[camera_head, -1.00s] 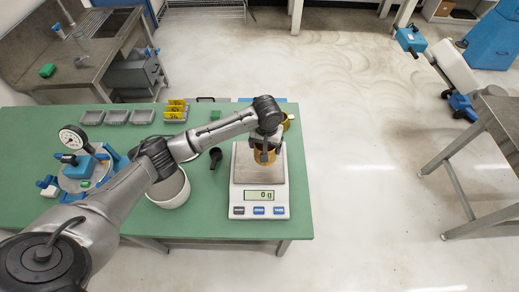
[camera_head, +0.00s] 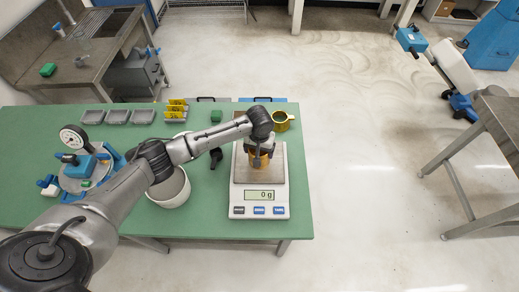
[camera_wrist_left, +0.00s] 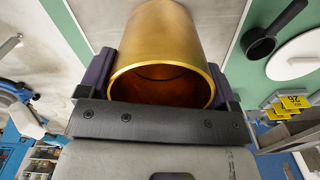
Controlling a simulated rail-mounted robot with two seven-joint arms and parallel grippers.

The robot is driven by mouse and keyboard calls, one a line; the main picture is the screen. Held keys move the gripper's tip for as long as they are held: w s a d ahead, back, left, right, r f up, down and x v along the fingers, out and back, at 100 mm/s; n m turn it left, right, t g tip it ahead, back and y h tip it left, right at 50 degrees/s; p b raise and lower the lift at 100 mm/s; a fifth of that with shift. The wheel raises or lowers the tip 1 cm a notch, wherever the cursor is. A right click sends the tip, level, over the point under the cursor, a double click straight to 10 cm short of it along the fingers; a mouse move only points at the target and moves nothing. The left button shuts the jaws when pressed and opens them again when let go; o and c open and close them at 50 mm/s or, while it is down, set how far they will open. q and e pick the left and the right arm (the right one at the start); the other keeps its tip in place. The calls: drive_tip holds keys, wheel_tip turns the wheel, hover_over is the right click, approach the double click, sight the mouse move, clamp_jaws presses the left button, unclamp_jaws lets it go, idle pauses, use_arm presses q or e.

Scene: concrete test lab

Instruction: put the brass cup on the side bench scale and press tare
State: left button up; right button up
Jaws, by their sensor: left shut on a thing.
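My left gripper (camera_head: 258,160) is shut on the brass cup (camera_head: 257,166), over the pan of the bench scale (camera_head: 280,172). In the left wrist view the cup (camera_wrist_left: 168,38) sits between the two dark finger pads of my gripper (camera_wrist_left: 160,75), its open mouth facing the camera. Whether the cup touches the pan cannot be told. The scale display (camera_head: 260,195) reads 0 g. Below it is a row of one dark and two blue buttons; the right blue one is the tare button (camera_head: 279,211). My right gripper is not in view.
A brass-coloured mug (camera_head: 281,122) stands behind the scale on the green bench (camera_head: 220,222). A dark scoop-like item (camera_head: 216,158) and a white pot (camera_head: 171,190) lie left of the scale. Yellow-tagged items (camera_head: 176,109), grey trays (camera_head: 117,117) and a dial gauge device (camera_head: 74,140) are further left.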

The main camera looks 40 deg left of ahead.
use_arm(q)
drive_tip(key=o, duration=1.1)
drive_tip(key=shift+f, duration=0.1)
